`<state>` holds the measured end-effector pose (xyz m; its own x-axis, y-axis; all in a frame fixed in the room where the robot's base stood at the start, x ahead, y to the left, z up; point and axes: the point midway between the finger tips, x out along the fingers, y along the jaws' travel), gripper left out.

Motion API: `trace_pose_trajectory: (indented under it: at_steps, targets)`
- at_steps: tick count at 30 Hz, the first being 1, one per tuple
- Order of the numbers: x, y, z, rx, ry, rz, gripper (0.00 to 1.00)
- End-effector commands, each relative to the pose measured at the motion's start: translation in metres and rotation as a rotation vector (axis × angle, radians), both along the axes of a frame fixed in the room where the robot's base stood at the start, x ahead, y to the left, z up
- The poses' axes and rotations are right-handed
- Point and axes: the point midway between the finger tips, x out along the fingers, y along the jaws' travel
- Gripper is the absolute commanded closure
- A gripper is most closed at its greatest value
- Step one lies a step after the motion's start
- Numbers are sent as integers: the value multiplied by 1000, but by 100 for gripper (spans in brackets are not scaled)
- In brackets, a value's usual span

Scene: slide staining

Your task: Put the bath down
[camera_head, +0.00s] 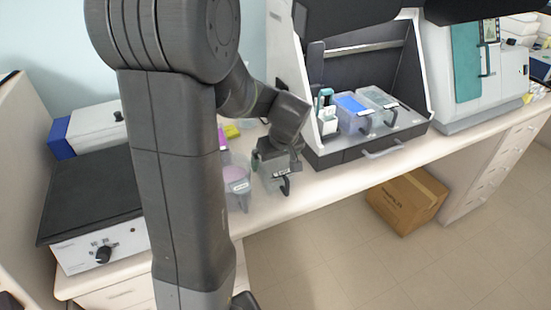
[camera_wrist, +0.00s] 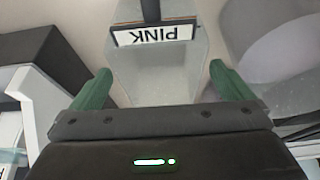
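A clear bath with a black handle and a label reading PINK (camera_wrist: 155,80) lies between my gripper's fingers in the wrist view. In the head view this bath (camera_head: 272,179) is at the counter, below my gripper (camera_head: 276,160). The green fingertips of my gripper (camera_wrist: 163,85) are spread wide on both sides of the bath, with narrow gaps seeming to show between them and its walls. My gripper looks open. The underside of the bath is hidden, so its contact with the counter cannot be seen clearly.
A bath with pinkish-purple contents (camera_head: 237,183) stands just left of the bath. On the right, a hood (camera_head: 345,150) holds a blue bath (camera_head: 353,112), a clear bath (camera_head: 379,100) and a small teal-and-white item (camera_head: 327,115). A black-topped device (camera_head: 92,195) stands at left.

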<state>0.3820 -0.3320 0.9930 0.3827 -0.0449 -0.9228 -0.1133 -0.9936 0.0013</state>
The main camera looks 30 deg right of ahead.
Motion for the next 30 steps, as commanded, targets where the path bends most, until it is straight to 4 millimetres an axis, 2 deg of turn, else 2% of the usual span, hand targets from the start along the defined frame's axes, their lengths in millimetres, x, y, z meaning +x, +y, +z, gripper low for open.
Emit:
trace_pose_trajectory:
  at_steps: [8, 13, 24, 30]
  targets:
    - [0, 0, 1, 0, 0, 0, 1]
    - [-3, 0, 12, -3, -3, 0, 1]
    - [-32, 3, 79, -5, -3, -2, 1]
    - [-42, 5, 105, -1, -1, 0, 1]
